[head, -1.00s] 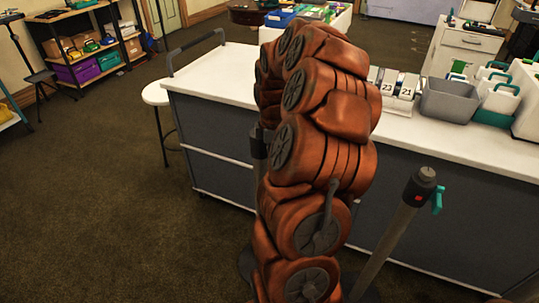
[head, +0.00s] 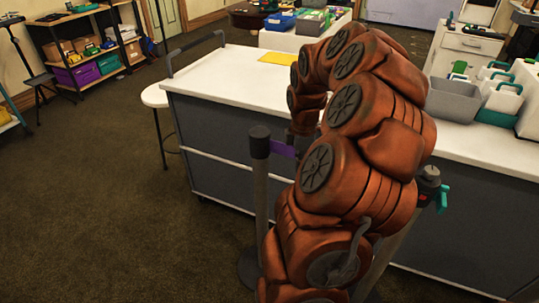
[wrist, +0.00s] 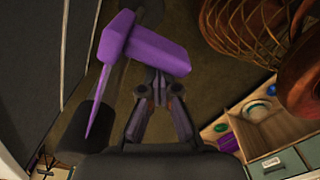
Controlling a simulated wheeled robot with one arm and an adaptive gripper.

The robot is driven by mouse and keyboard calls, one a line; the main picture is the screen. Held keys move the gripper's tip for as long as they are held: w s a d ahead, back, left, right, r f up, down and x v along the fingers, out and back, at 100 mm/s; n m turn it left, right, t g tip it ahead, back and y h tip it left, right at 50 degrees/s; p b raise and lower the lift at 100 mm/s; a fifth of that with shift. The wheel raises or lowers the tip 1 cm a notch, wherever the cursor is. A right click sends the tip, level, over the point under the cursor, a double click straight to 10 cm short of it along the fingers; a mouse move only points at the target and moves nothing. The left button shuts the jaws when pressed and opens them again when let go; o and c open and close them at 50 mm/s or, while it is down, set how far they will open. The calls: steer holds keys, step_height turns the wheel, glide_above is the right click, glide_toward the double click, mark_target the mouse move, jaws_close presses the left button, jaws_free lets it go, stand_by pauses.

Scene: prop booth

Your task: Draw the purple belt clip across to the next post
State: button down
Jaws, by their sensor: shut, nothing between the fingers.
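The purple belt clip (wrist: 158,48) shows in the wrist view right at my fingertips, overlapping them. A thin purple strip runs from it down toward a dark post top (wrist: 88,128). In the head view a short purple piece (head: 283,148) shows beside the top of the left post (head: 260,145). My gripper (wrist: 160,84) is shut with nothing held between its fingers; in the head view my arm hides it. The right post (head: 429,180), with a teal clip (head: 443,199) on its side, stands partly behind my arm.
A long white-topped counter (head: 215,85) runs behind the posts. On it are a yellow sheet (head: 279,58) and a grey bin (head: 452,98). Shelves (head: 85,50) stand at the back left. The carpet at left (head: 110,200) is clear.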

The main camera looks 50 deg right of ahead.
steer(key=s+d+b, duration=0.3)
steer(key=s, duration=0.9)
steer(key=s+d+b, duration=0.4)
steer(key=s, duration=0.8)
steer(key=shift+s+d, duration=0.2)
steer(key=shift+s, duration=0.1)
stand_by(0.4)
steer(key=shift+w, duration=0.1)
steer(key=shift+w+a, duration=0.2)
steer(key=shift+w, duration=0.4)
step_height(320, 180, up, 8)
steer(key=p, duration=0.4)
stand_by(0.5)
stand_by(0.6)
